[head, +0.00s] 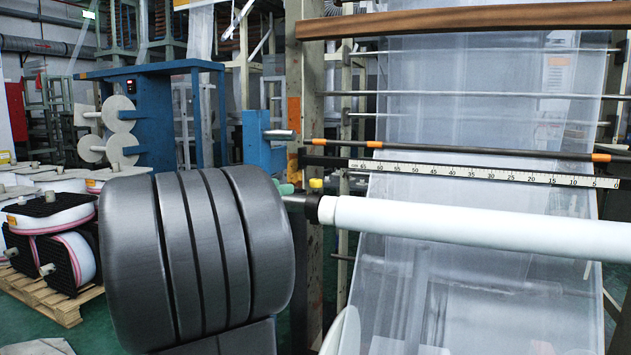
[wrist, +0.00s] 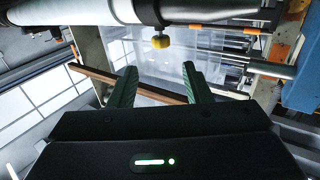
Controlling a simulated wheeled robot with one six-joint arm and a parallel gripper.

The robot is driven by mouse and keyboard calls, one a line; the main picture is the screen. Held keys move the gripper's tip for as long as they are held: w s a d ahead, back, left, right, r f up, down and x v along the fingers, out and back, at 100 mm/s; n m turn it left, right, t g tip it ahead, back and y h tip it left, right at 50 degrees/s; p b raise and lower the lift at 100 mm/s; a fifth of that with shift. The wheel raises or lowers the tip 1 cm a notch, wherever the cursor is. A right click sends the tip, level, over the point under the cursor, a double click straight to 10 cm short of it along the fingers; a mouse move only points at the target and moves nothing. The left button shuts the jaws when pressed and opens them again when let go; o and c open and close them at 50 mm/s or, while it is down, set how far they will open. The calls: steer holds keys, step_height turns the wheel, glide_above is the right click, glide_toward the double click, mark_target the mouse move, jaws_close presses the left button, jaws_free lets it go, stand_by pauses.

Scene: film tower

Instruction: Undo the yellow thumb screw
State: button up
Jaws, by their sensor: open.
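The yellow thumb screw (head: 316,183) stands up from a black collar (head: 312,210) at the left end of a white roll (head: 480,225). In the wrist view, the yellow thumb screw (wrist: 160,42) is near the top centre, and the black collar (wrist: 150,12) is beside it. My gripper (wrist: 159,69) is open and empty, with its two dark green fingers spread. The screw shows just beyond the fingertips, roughly midway between them, and not gripped. In the head view, my dark grey arm hides most of the gripper; a small green tip shows just left of the screw.
A white ruler (head: 480,173) and a dark rod with orange bands (head: 450,149) run across behind the roll. Clear film (head: 430,290) hangs at the right. A blue block (head: 262,140) with a metal shaft stands behind my arm.

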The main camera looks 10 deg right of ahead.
mark_target(311, 181)
steer(key=x, duration=1.1)
steer(key=shift+w+a+p, duration=0.1)
steer(key=shift+p, duration=0.2)
steer(key=c, duration=0.9)
